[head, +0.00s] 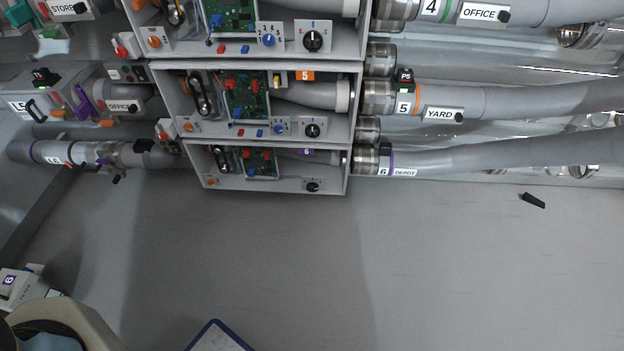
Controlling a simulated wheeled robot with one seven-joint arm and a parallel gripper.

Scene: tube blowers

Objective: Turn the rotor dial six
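The lowest box (335,172) in the stack carries a purple tag 6 (307,152). The rotor dial six appears to be the black knob (313,186) on a small white plate at the right of that box's front strip. Its pointer direction is too small to read. A green circuit board (261,162) with red parts sits inside the box. A pipe with a purple 6 collar (384,162) and a DEPOT label (404,172) leaves its right side. My gripper is not in view.
Similar boxes, including box 5 (356,105), stand above, with grey pipes (540,98) at right. A black piece (533,200) lies at right. A white object with a purple 6 tag (22,292) and a blue-edged panel (218,340) are below. The grey surface between is clear.

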